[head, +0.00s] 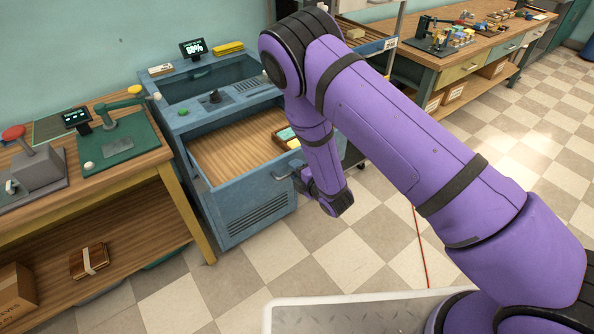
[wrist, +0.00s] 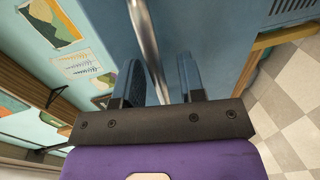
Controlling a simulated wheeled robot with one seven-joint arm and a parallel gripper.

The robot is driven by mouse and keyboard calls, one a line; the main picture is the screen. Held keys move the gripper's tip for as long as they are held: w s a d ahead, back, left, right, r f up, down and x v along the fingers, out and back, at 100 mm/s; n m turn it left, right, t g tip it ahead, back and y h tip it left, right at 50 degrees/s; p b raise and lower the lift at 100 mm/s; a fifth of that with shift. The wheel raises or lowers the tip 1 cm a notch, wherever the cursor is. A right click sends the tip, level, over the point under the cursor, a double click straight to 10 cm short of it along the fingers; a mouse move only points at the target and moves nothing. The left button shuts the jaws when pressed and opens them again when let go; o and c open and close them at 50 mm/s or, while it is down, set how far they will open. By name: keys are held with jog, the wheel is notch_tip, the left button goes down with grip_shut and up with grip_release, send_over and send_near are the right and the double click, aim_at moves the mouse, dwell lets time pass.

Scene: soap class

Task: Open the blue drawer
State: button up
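The blue drawer (head: 228,183) stands pulled out from the blue cabinet (head: 205,80) in the head view, with its wooden bottom showing. A metal handle (head: 287,173) is on its front face, toward the right. My gripper (head: 299,177) is at this handle, partly hidden by my own arm. In the wrist view, the handle bar (wrist: 149,45) runs between the two fingers of my gripper (wrist: 160,80). The fingers are apart, with gaps visible beside the bar, so the gripper looks open around it.
A workbench (head: 150,160) with a green device stands close on the left. Another bench (head: 460,68) is at the back right. Checkered floor (head: 290,258) is clear in front of the drawer.

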jog(key=v, duration=1)
jog(key=shift+s+d+r, duration=0.15)
jog(key=shift+s+d, duration=0.05)
jog(key=shift+s, duration=0.15)
jog(key=w+d+r+m+g+h, duration=0.15)
jog(key=d+r+m, duration=0.3)
jog(key=r, duration=0.45)
jog(key=w+d+r+m+h, duration=0.25)
jog(key=r+m, duration=0.25)
jog(key=r, duration=0.4)
jog(key=w+d+r+m+g+h, duration=0.1)
jog(key=w+d+r+m+h, duration=0.25)
jog(key=r, duration=0.55)
jog(key=s+d+r+m+g, duration=0.1)
jog(key=s+d+r+m, duration=0.2)
jog(key=s+r, duration=0.3)
jog(key=s+d+r+m+g+h, duration=0.1)
jog(key=s+d+r+m, duration=0.3)
jog(key=s, duration=1.1)
jog(key=s+d+r+m+g, duration=0.3)
jog(key=s+d+r+m, duration=0.1)
jog(key=s+r, duration=0.4)
jog(key=shift+s+d+m, duration=0.15)
jog(key=shift+s+m, duration=0.25)
jog(key=shift+s, duration=0.75)
